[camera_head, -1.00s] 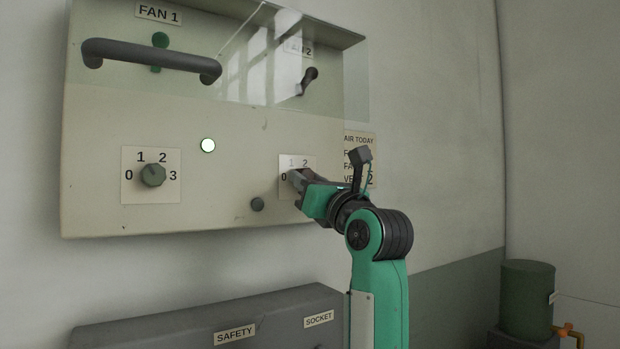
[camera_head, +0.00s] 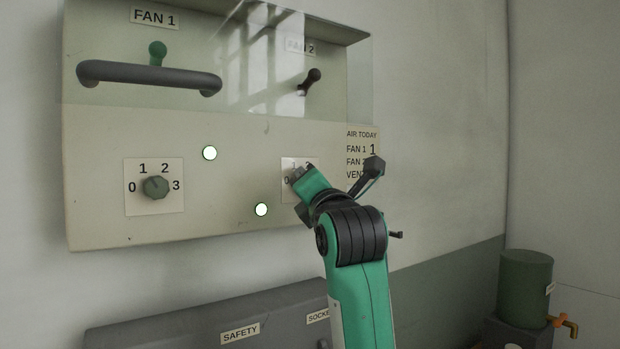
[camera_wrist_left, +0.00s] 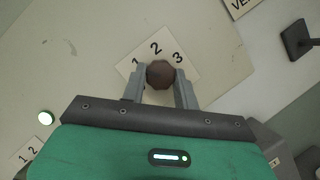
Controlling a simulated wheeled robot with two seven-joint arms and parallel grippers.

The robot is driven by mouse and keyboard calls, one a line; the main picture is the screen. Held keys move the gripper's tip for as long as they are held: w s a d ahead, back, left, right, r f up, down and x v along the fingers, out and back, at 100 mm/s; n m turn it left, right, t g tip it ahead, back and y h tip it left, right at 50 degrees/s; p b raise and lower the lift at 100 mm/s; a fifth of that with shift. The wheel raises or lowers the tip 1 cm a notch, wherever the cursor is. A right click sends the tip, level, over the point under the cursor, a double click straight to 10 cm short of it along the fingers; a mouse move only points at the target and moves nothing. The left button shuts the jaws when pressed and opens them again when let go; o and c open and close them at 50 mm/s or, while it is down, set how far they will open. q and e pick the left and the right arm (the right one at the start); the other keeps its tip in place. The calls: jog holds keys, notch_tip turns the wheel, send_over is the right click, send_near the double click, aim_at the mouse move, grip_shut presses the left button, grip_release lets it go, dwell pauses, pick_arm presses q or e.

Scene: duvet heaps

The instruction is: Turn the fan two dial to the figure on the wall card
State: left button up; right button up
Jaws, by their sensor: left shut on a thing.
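The fan two dial (camera_wrist_left: 160,75) is a round brown knob on a pale plate (camera_wrist_left: 187,57) with figures 1, 2 and 3 showing in the left wrist view. The 0 is hidden there, and I cannot read the pointer. My left gripper (camera_wrist_left: 160,82) is shut on the dial, one finger on each side. In the head view, my left gripper (camera_head: 297,178) covers the dial and most of its plate. The wall card (camera_head: 358,134) reads AIR TODAY, with FAN 1 at 1. My wrist hides the FAN 2 figure. My right gripper is not in view.
The FAN 1 dial (camera_head: 156,187) is on the panel's left. A clear cover (camera_head: 240,70) with a dark bar handle (camera_head: 150,75) spans the upper panel. Two lamps glow, one upper (camera_head: 209,153), one lower (camera_head: 261,210). A grey box (camera_head: 200,320) sits below.

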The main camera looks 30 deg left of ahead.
pick_arm(q)
jog(key=shift+m, duration=0.3)
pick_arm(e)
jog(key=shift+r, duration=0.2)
pick_arm(q)
jog(key=o, duration=1)
jog(key=shift+c, duration=0.2)
